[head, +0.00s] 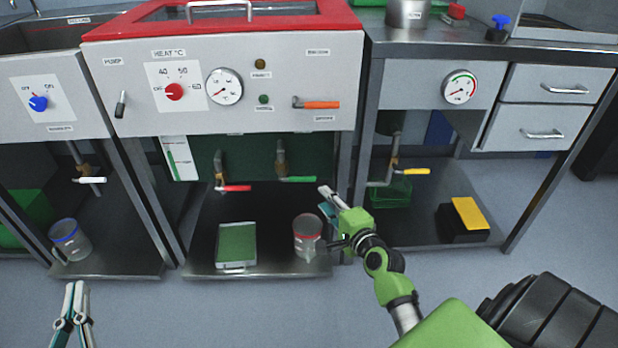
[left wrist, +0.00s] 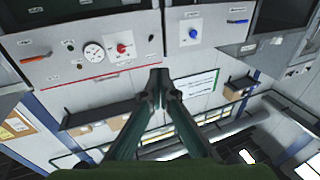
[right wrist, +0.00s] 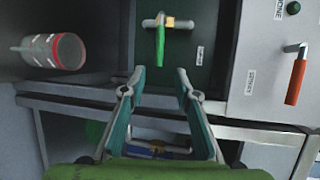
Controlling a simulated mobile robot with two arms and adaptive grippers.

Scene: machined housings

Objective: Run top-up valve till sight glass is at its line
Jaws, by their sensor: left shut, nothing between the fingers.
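A valve with a green lever (head: 298,179) hangs on a pipe under the middle machine. Its lever lies level, pointing right; it also shows in the right wrist view (right wrist: 160,47). A valve with a red lever (head: 234,188) is to its left. I cannot read which is the top-up valve. A white panel with a green upright strip (head: 180,158), likely the sight glass, is left of them; its line is too small to tell. My right gripper (head: 326,198) is open and empty, right of the green lever and apart from it. My left gripper (head: 76,288) is shut and empty, low at the left.
A red-rimmed jar (head: 307,235) and a green-topped tray (head: 236,244) stand on the lower shelf. An orange handle (head: 320,105) and a red knob (head: 174,92) are on the front panel. A yellow-lever valve (head: 416,171) is at right, a white-lever one (head: 91,180) at left.

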